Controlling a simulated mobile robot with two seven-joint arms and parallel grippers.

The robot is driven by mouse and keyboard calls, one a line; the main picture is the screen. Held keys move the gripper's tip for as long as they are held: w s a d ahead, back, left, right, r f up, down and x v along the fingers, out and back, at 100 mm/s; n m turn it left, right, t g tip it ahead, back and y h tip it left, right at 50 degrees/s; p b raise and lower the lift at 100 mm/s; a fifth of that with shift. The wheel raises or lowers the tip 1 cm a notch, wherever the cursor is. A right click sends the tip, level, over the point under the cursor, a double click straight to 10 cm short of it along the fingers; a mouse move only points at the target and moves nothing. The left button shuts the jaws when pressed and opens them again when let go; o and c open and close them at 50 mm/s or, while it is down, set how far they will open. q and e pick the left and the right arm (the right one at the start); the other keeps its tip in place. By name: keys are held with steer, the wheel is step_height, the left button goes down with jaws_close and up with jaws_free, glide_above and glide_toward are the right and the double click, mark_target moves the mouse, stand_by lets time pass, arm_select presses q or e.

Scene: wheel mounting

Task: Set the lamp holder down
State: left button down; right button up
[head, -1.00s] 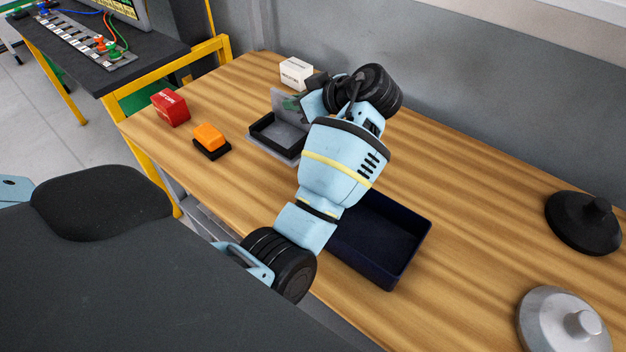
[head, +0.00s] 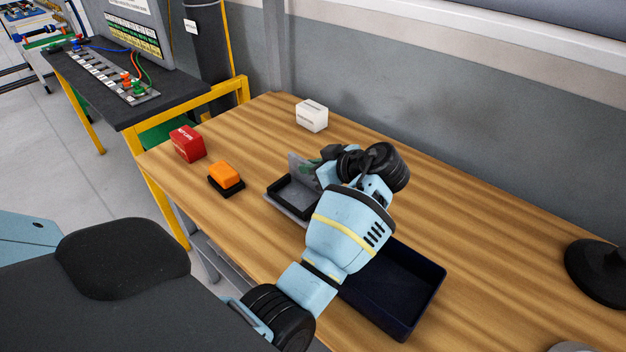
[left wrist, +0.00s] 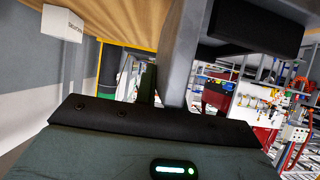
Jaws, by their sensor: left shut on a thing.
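The lamp holder is a grey piece with an upright plate and a flat base carrying a black frame (head: 290,192). It is upright over the wooden table, left of the dark blue bin. My left gripper (head: 318,170) is shut on its upright plate from the right; the fingertips are partly hidden by the wrist. I cannot tell whether the base touches the table. In the left wrist view the grey plate (left wrist: 183,55) shows edge-on, close to the gripper, with the black frame (left wrist: 250,28) beside it. My right gripper is not in view.
The table (head: 480,235) holds a red box (head: 187,144), an orange block on a black base (head: 226,175), a white box (head: 312,115), the dark blue bin (head: 425,310) and a black round part (head: 602,272). Bare wood lies between the holder and the white box.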

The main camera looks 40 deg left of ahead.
mark_target(298, 179)
arm_select(q)
steer(key=shift+f, duration=1.95)
steer(key=shift+f, duration=0.15)
steer(key=c, duration=1.5)
jaws_free()
